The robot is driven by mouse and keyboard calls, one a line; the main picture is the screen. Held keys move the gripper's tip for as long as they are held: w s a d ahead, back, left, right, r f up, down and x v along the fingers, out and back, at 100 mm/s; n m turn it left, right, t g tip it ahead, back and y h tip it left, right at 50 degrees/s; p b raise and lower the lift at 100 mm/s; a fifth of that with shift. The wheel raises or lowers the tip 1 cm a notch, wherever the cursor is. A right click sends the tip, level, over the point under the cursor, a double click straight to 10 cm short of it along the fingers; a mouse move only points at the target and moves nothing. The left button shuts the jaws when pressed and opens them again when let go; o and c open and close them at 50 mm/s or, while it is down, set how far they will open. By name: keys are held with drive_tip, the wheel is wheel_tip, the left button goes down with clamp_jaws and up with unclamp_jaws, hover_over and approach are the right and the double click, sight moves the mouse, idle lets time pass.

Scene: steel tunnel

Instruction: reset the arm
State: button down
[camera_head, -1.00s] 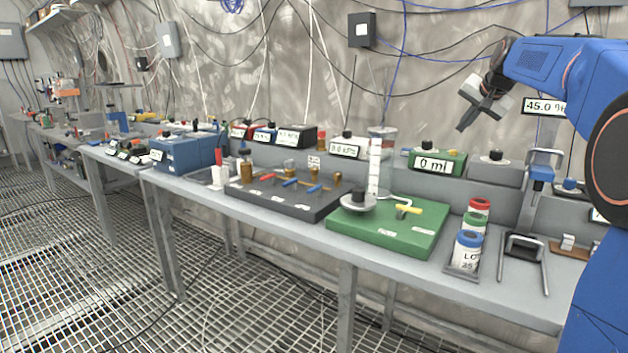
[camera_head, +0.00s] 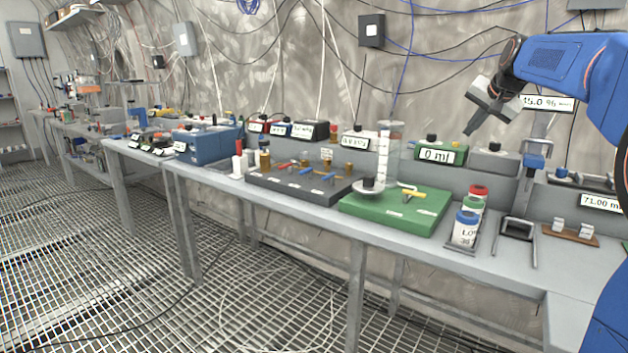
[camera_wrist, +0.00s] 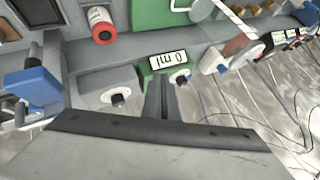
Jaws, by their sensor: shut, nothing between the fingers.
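My gripper (camera_head: 470,130) is raised above the workbench at the upper right of the head view, on the end of my blue arm. Its fingers are shut and empty, pointing down and to the left. In the wrist view the closed fingers (camera_wrist: 164,97) show in the middle. The green display box (camera_head: 440,153) reading 0 ml appears below and left of the gripper in the head view. Nothing touches the fingers in either view.
The bench carries a green board (camera_head: 398,212) with a clear cylinder, a dark board (camera_head: 300,188) with valves, a blue box (camera_head: 205,147) and coloured cans (camera_head: 466,228). A metal stand (camera_head: 517,232) is at right. The grating floor (camera_head: 130,270) in front is clear apart from cables.

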drive_tip(key=s+a+f+n+g, duration=0.1)
drive_tip(key=s+a+f, duration=0.3)
drive_tip(key=s, duration=0.4)
drive_tip(key=s+a+f+n, duration=0.2)
drive_tip(key=s+a+f, duration=0.2)
drive_tip(key=s, duration=0.4)
drive_tip(key=s+a+f+n+g, duration=0.1)
drive_tip(key=s+a+f, duration=0.3)
drive_tip(key=s, duration=0.4)
drive_tip(key=s+a+f+n+g, duration=0.1)
drive_tip(key=s+a+f+n, duration=0.1)
drive_tip(key=s+f, duration=0.8)
drive_tip(key=s+a+f+n+g, duration=0.1)
drive_tip(key=s+f+n, duration=0.1)
drive_tip(key=s+f, duration=0.8)
drive_tip(key=s, duration=0.3)
drive_tip(key=shift+s+a+f+n, duration=0.15)
drive_tip(key=shift+a+n, duration=0.15)
drive_tip(key=shift+a, duration=0.1)
